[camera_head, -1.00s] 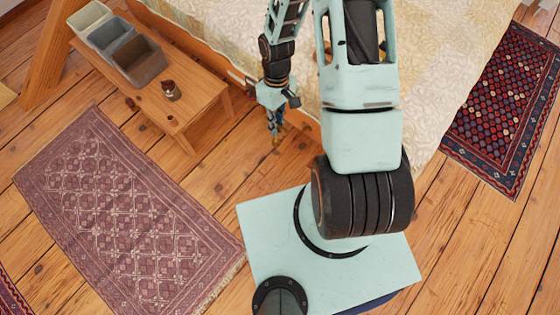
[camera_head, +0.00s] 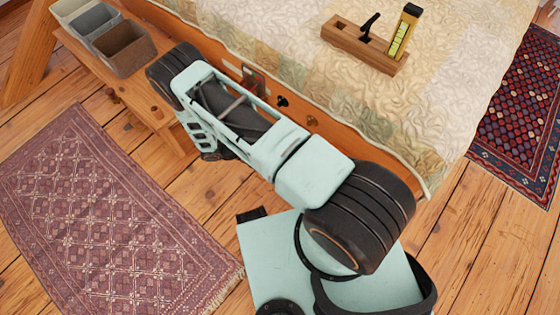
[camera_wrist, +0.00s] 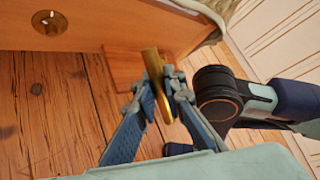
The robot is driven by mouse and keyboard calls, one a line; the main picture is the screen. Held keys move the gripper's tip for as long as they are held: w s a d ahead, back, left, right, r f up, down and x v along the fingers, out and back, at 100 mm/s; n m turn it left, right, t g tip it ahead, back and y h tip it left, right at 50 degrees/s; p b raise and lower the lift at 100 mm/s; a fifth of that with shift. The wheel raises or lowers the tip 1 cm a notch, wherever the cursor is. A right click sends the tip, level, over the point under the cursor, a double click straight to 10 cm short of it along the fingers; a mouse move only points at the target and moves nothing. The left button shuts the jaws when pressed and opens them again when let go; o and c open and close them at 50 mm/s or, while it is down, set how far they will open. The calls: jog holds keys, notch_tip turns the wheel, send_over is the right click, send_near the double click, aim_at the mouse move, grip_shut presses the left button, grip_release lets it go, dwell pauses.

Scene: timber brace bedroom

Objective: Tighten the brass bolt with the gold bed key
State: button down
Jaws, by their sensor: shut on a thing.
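The gold bed key (camera_wrist: 156,82) is in my gripper (camera_wrist: 158,92) in the wrist view. The blue fingers are shut on it, and its shaft points up toward the bed rail. A round brass bolt (camera_wrist: 49,22) with a dark recess sits in the rail, up and left of the key and apart from it. In the head view a brass round (camera_head: 312,121) shows on the bed's wooden side rail, seemingly the bolt.
On the bed (camera_head: 300,45) lies a wooden plane (camera_head: 365,46) with a yellow level (camera_head: 403,32). A low bench (camera_head: 150,98) with bins (camera_head: 122,48) stands left. A patterned rug (camera_head: 100,220) covers the floor.

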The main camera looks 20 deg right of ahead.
jog(key=w+a+f+n+t+h+b, duration=0.1)
jog(key=w+a+f+n+t+b, duration=0.1)
jog(key=w+f+n+t+b, duration=0.25)
jog(key=w+a+f+n+t+h+b, duration=0.1)
jog(key=w+a+f+n+t+b, duration=0.1)
jog(key=f+n+t+b, duration=0.35)
jog(key=w+d+f+m+t+p, duration=0.1)
jog(key=w+d+m+t+p, duration=0.1)
jog(key=w+d+m, duration=0.3)
jog(key=d+m, duration=0.4)
jog(key=m, duration=0.4)
jog(key=shift+w+f, duration=0.35)
dwell(1.6)
jog(key=shift+m, duration=0.3)
jog(key=shift+s+a+n+b, duration=0.1)
jog(key=shift+a+n+b, duration=0.2)
jog(key=shift+n, duration=0.3)
jog(key=v, duration=0.8)
jog(key=shift+s+a+b, duration=0.25)
jog(key=shift+s+b, duration=0.1)
jog(key=shift+b, duration=0.1)
dwell(0.6)
jog(key=shift+r, duration=0.15)
dwell(0.4)
